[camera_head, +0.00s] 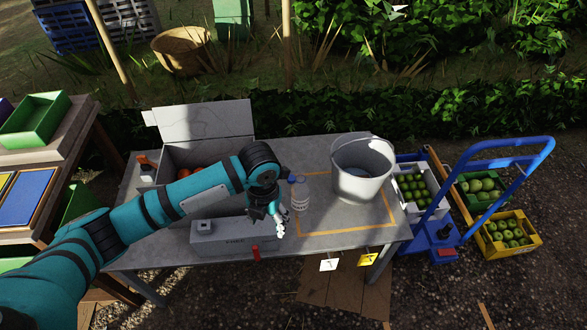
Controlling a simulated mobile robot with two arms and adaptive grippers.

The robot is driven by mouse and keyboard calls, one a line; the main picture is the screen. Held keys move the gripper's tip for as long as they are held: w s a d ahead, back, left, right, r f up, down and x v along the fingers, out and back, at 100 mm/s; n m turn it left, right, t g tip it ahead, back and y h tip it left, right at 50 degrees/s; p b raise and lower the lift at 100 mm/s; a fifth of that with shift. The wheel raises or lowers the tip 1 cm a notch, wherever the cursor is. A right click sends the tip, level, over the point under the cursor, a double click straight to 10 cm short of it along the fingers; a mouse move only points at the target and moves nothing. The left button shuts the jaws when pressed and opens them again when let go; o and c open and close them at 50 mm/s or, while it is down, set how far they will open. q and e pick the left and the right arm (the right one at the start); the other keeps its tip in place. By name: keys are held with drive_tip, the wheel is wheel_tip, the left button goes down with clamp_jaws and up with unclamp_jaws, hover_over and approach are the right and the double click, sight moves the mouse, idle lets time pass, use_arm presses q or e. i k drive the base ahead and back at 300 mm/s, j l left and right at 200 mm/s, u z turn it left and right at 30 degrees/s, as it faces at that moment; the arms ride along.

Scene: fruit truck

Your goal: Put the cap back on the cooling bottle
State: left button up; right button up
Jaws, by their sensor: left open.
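A small clear ribbed bottle (299,200) stands upright on the grey table, near the left edge of the orange outline. A small blue piece shows at its top; I cannot tell whether this is the cap or whether it sits on the bottle. No separate loose cap can be made out. My left gripper (281,224) is open, pointing down just left of and in front of the bottle. It looks empty, and I cannot tell whether it touches the bottle. My right gripper is not in view.
A white bucket (362,184) stands inside the orange outline, right of the bottle. A long grey box (225,246) lies at the table's front, below my forearm. An open carton (207,122) with reddish fruit is behind my arm. A blue hand truck (508,165) stands at right.

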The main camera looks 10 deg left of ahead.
sight(300, 190)
drive_tip(key=i, duration=1.2)
